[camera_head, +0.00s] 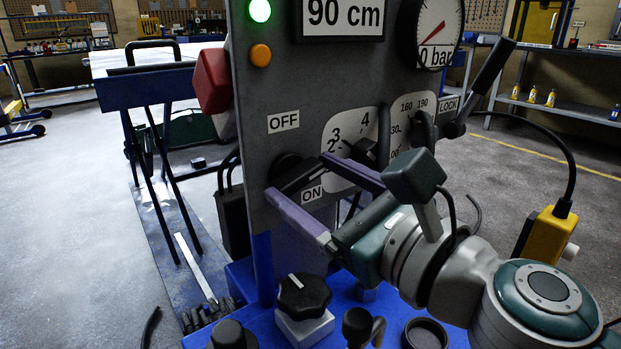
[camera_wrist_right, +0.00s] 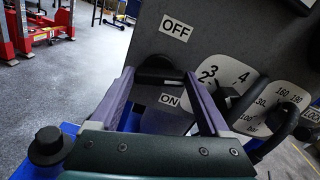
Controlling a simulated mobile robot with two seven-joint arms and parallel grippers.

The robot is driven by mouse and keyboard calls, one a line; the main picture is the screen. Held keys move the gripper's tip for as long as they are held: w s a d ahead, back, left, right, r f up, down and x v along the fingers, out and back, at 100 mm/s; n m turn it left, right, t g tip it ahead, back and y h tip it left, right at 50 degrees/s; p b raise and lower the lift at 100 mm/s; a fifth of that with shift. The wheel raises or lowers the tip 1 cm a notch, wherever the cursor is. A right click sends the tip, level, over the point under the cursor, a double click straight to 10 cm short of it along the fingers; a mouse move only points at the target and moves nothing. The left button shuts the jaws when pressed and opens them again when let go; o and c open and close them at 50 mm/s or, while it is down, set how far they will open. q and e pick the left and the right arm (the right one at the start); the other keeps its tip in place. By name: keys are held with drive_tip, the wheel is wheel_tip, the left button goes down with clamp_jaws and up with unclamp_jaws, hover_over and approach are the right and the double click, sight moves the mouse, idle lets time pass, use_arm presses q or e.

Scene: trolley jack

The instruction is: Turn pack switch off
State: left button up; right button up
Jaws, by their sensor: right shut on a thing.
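The pack switch (camera_head: 301,177) is a black rotary knob on the grey panel (camera_head: 252,160). An OFF label (camera_head: 283,122) is above it and an ON label (camera_head: 312,193) is below, to its right. My right gripper (camera_head: 298,174) has its two purple fingers on either side of the switch handle and is shut on it. In the right wrist view the switch (camera_wrist_right: 160,70) lies between the fingertips, with its handle about crosswise between them. The fingers partly hide its ends. My left gripper is not in view.
The panel also bears a lit green lamp (camera_head: 260,10), an orange lamp (camera_head: 260,54), a red side button (camera_head: 212,80) and a pressure gauge (camera_head: 436,32). A selector (camera_head: 364,151) sits close right of my fingers. A black knob (camera_head: 304,295) stands below on the blue base.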

drive_tip(key=n+b, duration=0.1)
drive_tip(key=n, duration=0.3)
drive_tip(key=shift+n, duration=0.3)
drive_tip(key=n+b, duration=0.1)
drive_tip(key=n, duration=0.2)
drive_tip(key=shift+s+a+n, duration=0.1)
drive_tip(key=shift+n, duration=0.3)
drive_tip(key=n, duration=0.3)
drive_tip(key=shift+f+b, duration=0.1)
drive_tip(key=shift+b, duration=0.25)
drive_tip(key=shift+n, duration=1.4)
drive_tip(key=shift+a+n, duration=0.1)
drive_tip(key=shift+n, duration=0.2)
drive_tip(key=o, duration=1.2)
drive_tip(key=shift+s, duration=0.1)
